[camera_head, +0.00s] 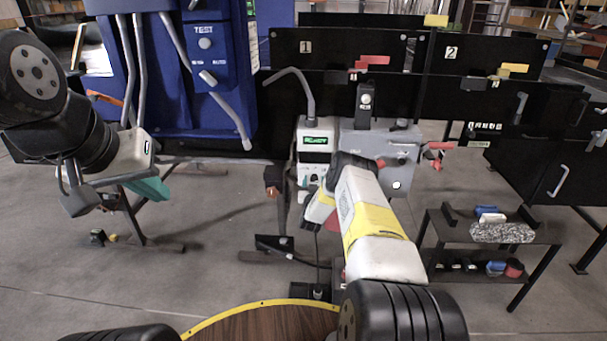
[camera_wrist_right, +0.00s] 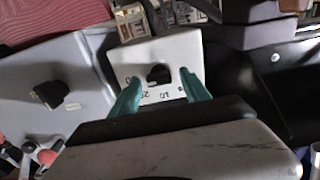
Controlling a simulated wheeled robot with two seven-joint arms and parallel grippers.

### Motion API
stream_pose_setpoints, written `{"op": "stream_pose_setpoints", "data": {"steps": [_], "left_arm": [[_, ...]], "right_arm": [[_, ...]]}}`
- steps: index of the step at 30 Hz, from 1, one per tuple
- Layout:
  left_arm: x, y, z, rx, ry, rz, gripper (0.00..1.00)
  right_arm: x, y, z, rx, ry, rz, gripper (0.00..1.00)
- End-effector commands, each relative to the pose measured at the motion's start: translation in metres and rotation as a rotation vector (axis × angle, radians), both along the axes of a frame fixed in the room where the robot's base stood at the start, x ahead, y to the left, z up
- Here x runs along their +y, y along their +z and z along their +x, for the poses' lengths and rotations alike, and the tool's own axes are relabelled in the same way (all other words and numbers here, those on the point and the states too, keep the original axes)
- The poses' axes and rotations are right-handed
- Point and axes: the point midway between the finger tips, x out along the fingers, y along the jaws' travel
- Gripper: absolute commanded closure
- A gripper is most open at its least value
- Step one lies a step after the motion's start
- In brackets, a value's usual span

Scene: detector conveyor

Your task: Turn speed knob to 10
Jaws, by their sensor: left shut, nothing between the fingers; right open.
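The speed knob (camera_wrist_right: 158,74) is a small black knob on the white control box (camera_wrist_right: 188,46), with printed numbers on the panel beside it, in the right wrist view. My right gripper (camera_wrist_right: 160,78) is open, its two teal fingers on either side of the knob; I cannot tell whether they touch it. In the head view the white control box (camera_head: 311,157) has a green lit display (camera_head: 317,140), and my right wrist hides part of its front. My left gripper (camera_head: 150,189) is shut and empty at the left, far from the box.
A grey box (camera_head: 398,150) adjoins the control box on the right; its black knob (camera_wrist_right: 50,93) shows in the right wrist view. A blue machine (camera_head: 170,80) stands at the left. Black panels (camera_head: 340,50) stand behind. A black cart (camera_head: 450,237) stands at the right.

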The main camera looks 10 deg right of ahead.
Motion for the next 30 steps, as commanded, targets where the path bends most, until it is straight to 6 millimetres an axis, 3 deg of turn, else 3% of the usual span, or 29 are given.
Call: {"op": "stream_pose_setpoints", "data": {"steps": [7, 16, 30], "left_arm": [[0.0, 0.0, 0.0, 0.0, 0.0, 0.0, 1.0], [0.0, 0.0, 0.0, 0.0, 0.0, 0.0, 1.0], [0.0, 0.0, 0.0, 0.0, 0.0, 0.0, 1.0]], "right_arm": [[-0.0004, 0.0, 0.0009, 0.0, 0.0, 0.0, 0.45], [-0.0003, 0.0, 0.0007, 0.0, 0.0, 0.0, 1.0], [0.0011, 0.0002, 0.001, 0.029, 0.002, -0.104, 1.0]]}}
